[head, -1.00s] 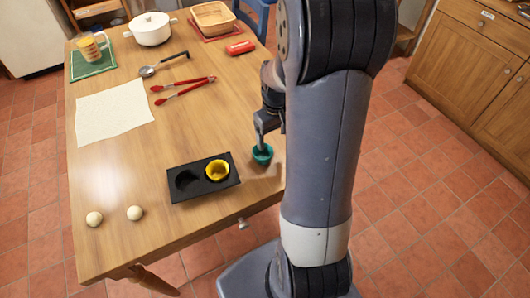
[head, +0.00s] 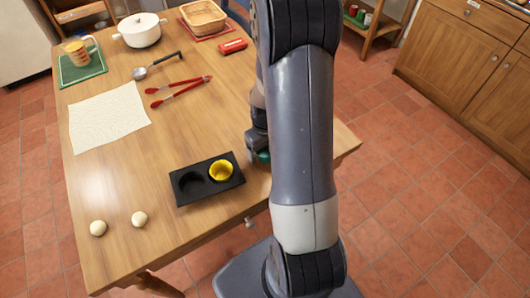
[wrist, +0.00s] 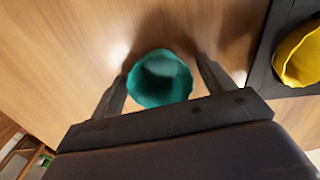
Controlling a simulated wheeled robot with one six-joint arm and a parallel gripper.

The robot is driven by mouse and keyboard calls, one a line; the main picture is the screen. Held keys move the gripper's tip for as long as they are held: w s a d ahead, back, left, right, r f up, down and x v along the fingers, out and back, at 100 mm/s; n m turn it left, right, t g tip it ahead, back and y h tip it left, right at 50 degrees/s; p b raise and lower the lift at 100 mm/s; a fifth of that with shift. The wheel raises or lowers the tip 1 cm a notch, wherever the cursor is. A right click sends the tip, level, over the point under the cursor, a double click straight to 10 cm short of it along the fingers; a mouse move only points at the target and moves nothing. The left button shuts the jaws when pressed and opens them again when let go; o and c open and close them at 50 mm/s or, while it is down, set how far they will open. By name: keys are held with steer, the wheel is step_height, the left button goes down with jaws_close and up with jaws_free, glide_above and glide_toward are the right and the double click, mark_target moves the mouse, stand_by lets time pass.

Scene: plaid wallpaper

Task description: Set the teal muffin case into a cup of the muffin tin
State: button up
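The teal muffin case (wrist: 160,78) stands on the table between the fingers of my gripper (wrist: 162,66) in the wrist view. The fingers are apart, one on each side of it, and I see no clear grip on it. In the head view the teal case (head: 263,156) is mostly hidden behind my arm and gripper. The black muffin tin (head: 206,177) lies just left of it. Its left cup is empty and its right cup holds a yellow case (head: 221,170). The tin's edge (wrist: 262,62) also shows at the right of the wrist view.
Two pale balls (head: 139,219) lie near the table's front left. Red tongs (head: 180,91), a ladle (head: 150,68), a white cloth (head: 108,118), a white pot (head: 139,30), a mug (head: 77,52) and a basket (head: 203,18) lie farther back. The table between cloth and tin is clear.

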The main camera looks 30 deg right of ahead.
steer(key=c, duration=1)
step_height(320, 180, up, 10)
